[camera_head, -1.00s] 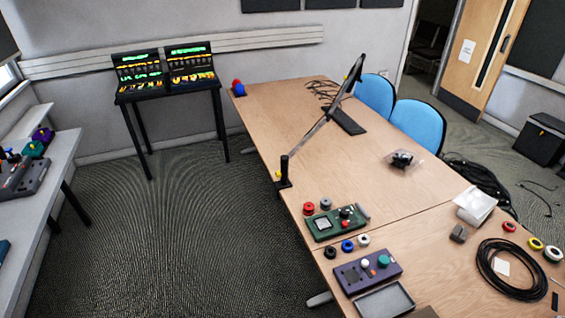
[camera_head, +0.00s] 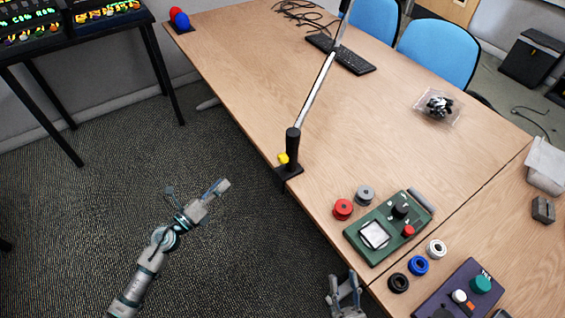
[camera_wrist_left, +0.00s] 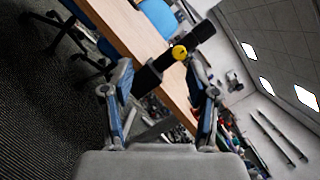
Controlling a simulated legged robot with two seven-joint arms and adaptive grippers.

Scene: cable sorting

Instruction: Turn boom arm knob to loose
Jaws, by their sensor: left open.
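The boom arm (camera_head: 318,85) rises from a black clamp post (camera_head: 292,148) on the table's near left edge. Its yellow knob (camera_head: 283,158) sits low on the post's left side. In the left wrist view the yellow knob (camera_wrist_left: 180,52) shows against the black post, ahead of my fingers. My left gripper (camera_head: 222,187) is over the floor, left of and apart from the knob. Its fingers (camera_wrist_left: 160,75) are spread with nothing held. My right gripper (camera_head: 344,284) is at the bottom, beside the table edge, with its two fingers apart and empty.
A green device (camera_head: 385,235), a red spool (camera_head: 342,209) and a grey spool (camera_head: 365,194) lie right of the clamp. A purple device (camera_head: 450,290) and small rings are nearer. A keyboard (camera_head: 340,53) and blue chairs (camera_head: 437,50) are beyond.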

